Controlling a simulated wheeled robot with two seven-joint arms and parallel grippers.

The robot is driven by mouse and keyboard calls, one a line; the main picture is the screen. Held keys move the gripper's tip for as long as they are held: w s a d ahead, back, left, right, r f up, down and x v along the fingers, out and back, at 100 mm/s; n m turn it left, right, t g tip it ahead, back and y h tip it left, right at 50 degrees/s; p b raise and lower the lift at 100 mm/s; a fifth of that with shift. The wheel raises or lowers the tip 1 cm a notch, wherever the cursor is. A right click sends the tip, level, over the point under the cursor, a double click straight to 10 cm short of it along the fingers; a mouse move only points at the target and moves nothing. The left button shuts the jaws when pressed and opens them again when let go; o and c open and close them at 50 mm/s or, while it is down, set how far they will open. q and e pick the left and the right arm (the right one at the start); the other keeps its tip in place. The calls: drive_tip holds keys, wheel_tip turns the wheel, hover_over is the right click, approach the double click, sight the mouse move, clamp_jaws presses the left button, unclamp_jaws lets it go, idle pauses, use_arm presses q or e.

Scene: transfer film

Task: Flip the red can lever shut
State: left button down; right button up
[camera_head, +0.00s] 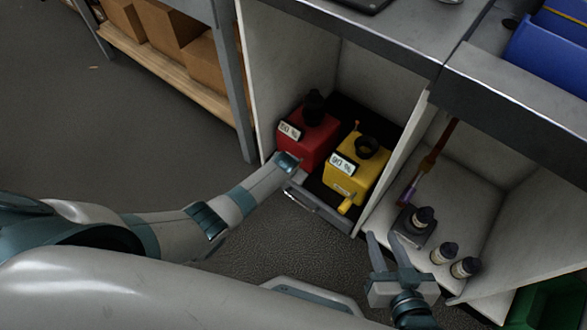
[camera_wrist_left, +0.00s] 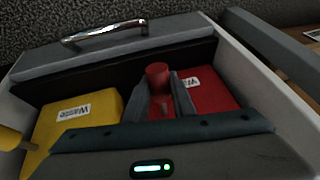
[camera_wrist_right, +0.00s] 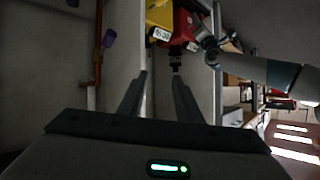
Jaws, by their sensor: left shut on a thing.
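The red can (camera_head: 312,138), with a black cap and a white label, stands in the pulled-out drawer (camera_head: 335,212) under the counter. In the left wrist view, the red can (camera_wrist_left: 212,92) lies just beyond my left gripper (camera_wrist_left: 160,84). That gripper is shut on the red lever (camera_wrist_left: 157,72), a short red cylinder between its fingers. In the head view, my left arm reaches the red can's front and hides the lever. My right gripper (camera_head: 382,238) is open and empty, in front of the shelf to the right. The red can also shows in the right wrist view (camera_wrist_right: 183,24).
A yellow can (camera_head: 368,171) with its own yellow lever (camera_head: 346,206) stands right of the red can. Small dark-capped bottles (camera_head: 444,253) stand on the right shelf, near a red-and-purple tool (camera_head: 420,176). Cabinet walls flank the drawer. The floor in front is clear.

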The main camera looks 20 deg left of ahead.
use_arm(q)
drive_tip(key=shift+s+r+g+y+p, duration=0.15)
drive_tip(key=shift+r+g+y+p, duration=0.15)
drive_tip(key=shift+r+g+p, duration=0.55)
drive_tip(key=shift+f+g, duration=0.1)
drive_tip(key=shift+g, duration=0.35)
use_arm(e)
drive_tip(key=s+d+f+g+h, duration=0.1)
drive_tip(key=s+d+f+g, duration=0.1)
drive_tip(key=s+f+g, duration=0.1)
drive_tip(key=shift+s+d+f+g, duration=0.3)
drive_tip(key=shift+s+f+g, duration=0.1)
drive_tip(key=shift+s+f, duration=0.25)
drive_tip(key=shift+f, duration=0.1)
use_arm(q)
drive_tip(key=c, duration=1.8)
unclamp_jaws()
drive_tip(key=shift+o, duration=0.2)
use_arm(e)
drive_tip(key=shift+d, duration=0.1)
